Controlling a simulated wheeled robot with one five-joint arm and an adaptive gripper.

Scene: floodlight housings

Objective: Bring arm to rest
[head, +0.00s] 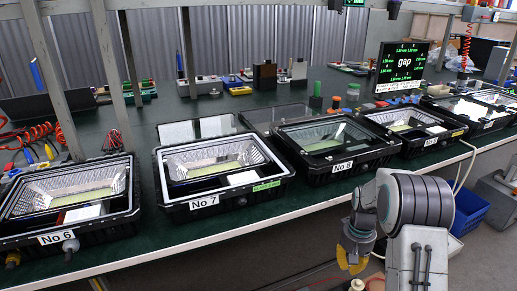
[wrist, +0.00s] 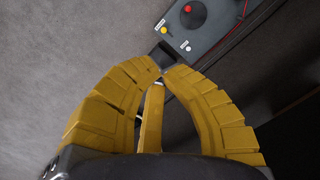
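My arm (head: 415,200) is bent at the right of the head view, in front of the workbench edge. My gripper (head: 352,262) hangs from it, pointing down, below the bench top and apart from the housings. In the wrist view, the yellow fingers of my gripper (wrist: 159,70) curve in and their tips come together. I see nothing held between them. A dark piece at the tips is too unclear to name.
Floodlight housings No 6 (head: 70,205), No 7 (head: 215,178) and No 8 (head: 335,150) stand along the green bench (head: 135,258). A blue crate (head: 470,212) is at the right. A grey box with a red button (wrist: 190,20) lies beyond my fingertips.

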